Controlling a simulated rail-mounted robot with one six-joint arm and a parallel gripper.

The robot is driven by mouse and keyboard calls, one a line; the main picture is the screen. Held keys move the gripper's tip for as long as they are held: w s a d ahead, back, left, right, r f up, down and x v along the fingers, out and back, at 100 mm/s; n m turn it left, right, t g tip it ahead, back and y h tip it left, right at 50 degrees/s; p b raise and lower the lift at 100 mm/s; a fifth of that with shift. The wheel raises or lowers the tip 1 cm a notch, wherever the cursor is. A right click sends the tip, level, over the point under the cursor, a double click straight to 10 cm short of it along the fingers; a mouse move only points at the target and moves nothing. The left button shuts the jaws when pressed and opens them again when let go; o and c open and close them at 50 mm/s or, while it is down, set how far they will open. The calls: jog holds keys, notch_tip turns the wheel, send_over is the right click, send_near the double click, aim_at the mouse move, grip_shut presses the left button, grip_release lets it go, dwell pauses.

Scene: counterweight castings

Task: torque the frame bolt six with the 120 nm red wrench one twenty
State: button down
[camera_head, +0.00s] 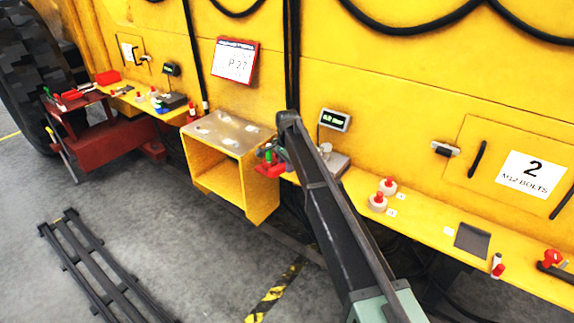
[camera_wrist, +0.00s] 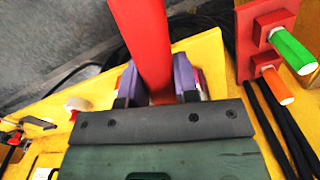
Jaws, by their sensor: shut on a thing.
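My gripper (camera_wrist: 159,82) is shut on a long red bar (camera_wrist: 145,35), which looks like the red wrench; it runs up out of the wrist view between the two purple-grey fingers. Its far end and any marking are out of sight. In the head view my gripper (camera_head: 271,157) is small and partly behind my arm, beside the right side of the yellow open-fronted box. A red part (camera_head: 270,170) shows there; I cannot tell whether it is the held bar. I cannot make out frame bolt six in either view.
A red block with green (camera_wrist: 290,47) and orange (camera_wrist: 271,85) cylinders is at the wrist view's right. The yellow box (camera_head: 262,200) has a grey top. Red-knobbed round pieces (camera_head: 378,202) stand on the yellow ledge (camera_head: 430,226). A small display (camera_head: 334,120) stands behind my arm.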

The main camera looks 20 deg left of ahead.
jog(key=shift+s+d, duration=0.1)
jog(key=shift+d, duration=0.05)
jog(key=shift+s+d+n, duration=0.4)
jog(key=shift+d+n, duration=0.1)
jog(key=shift+d, duration=0.1)
jog(key=shift+s+d, duration=0.1)
jog(key=shift+d, duration=0.1)
dwell(0.3)
jog(key=shift+s+d+n, duration=0.35)
jog(key=shift+d+n, duration=0.35)
jog(key=shift+d, duration=0.05)
jog(key=shift+s+d, duration=0.1)
jog(key=shift+r, duration=0.2)
dwell(0.4)
jog(key=shift+r+p, duration=0.35)
jog(key=shift+p, duration=0.2)
jog(key=shift+r+p, duration=0.75)
dwell(0.4)
